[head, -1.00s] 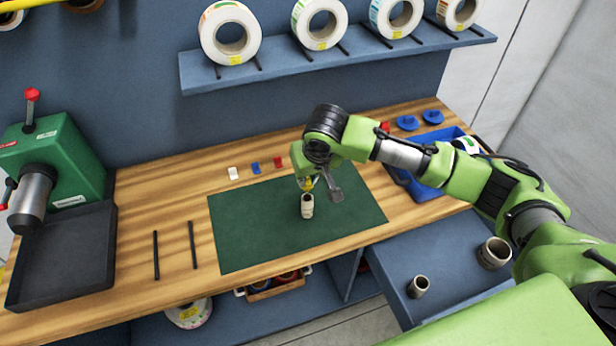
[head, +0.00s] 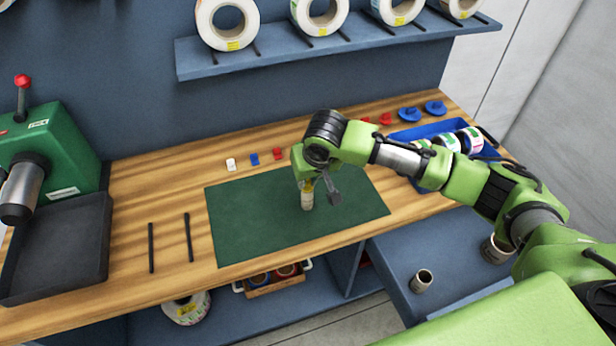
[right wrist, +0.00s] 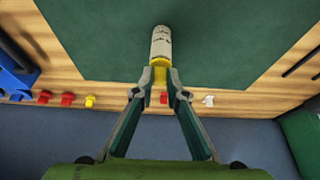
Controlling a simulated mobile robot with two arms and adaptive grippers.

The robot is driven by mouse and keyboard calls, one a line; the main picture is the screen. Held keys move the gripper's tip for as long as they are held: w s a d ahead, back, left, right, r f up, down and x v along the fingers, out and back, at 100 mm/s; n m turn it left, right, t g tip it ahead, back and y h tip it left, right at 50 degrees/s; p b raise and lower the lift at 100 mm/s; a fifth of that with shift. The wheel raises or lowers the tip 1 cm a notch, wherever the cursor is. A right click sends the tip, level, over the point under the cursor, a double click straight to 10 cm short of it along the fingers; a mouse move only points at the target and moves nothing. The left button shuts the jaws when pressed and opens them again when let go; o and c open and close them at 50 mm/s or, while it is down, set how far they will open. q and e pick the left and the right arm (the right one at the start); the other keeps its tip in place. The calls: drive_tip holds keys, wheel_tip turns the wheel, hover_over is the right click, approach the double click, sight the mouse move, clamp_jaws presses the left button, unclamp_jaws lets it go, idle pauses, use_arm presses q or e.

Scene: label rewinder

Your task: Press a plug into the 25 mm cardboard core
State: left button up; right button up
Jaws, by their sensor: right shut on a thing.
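A pale cardboard core (head: 307,199) stands upright on the green mat (head: 250,225). It also shows in the right wrist view (right wrist: 161,42). My right gripper (right wrist: 160,80) is shut on a yellow plug (right wrist: 160,71), directly above the core. The plug meets the core's near end in the right wrist view, in line with it; how deep it sits inside cannot be told. In the head view the right gripper (head: 308,181) points down over the core, and its fingers partly hide the plug. My left gripper is out of view.
White (head: 231,164), blue (head: 254,159) and red (head: 277,154) plugs lie behind the mat. Two black rods (head: 188,237) lie left of it. A blue crate (head: 402,134) with rolls stands right. Another core (head: 421,281) stands on the lower blue surface. The mat around the core is clear.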

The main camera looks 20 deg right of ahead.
drive_tip(key=shift+f, duration=0.1)
idle(0.4)
drive_tip(key=shift+s+f, duration=0.15)
drive_tip(key=shift+f, duration=0.25)
drive_tip(key=shift+c, duration=0.3)
idle(0.6)
drive_tip(key=o, duration=0.9)
